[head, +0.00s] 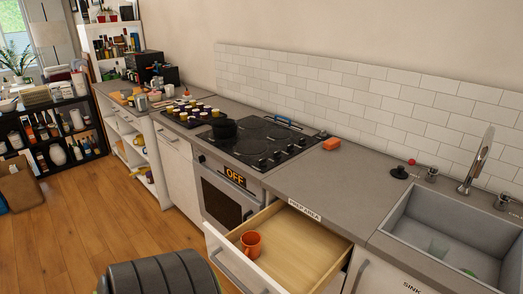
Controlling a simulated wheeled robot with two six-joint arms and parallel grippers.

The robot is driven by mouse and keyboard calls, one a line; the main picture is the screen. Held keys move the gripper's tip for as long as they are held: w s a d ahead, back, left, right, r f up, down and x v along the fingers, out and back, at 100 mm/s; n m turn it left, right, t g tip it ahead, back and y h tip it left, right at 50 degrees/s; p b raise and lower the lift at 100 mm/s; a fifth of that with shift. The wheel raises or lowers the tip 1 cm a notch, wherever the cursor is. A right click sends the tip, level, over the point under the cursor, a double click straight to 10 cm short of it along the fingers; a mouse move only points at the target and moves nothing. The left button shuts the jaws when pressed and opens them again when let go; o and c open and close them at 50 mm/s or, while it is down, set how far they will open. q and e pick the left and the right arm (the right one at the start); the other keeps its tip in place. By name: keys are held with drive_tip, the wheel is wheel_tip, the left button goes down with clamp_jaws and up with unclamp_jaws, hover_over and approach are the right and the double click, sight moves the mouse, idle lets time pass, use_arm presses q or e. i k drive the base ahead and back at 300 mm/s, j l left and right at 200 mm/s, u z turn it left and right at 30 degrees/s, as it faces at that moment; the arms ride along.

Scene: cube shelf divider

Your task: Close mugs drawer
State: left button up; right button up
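An open drawer (308,246) juts out from the cabinet below the counter, between the oven and the sink. Its inside is pale wood and its white front (228,262) faces the lower left, with a grey bar handle. An orange-red mug (251,243) stands upright inside, near the drawer's front left. The rest of the drawer's visible floor is bare. Neither of my grippers shows in the head view.
An oven (224,195) marked OFF is left of the drawer, under a black hob (262,141) with a dark pan (223,129). A sink (450,235) is at right. An orange block (332,143) lies on the counter. Wooden floor (120,222) is clear at left.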

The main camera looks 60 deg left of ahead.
sight(300, 254)
drive_tip(key=u, duration=2)
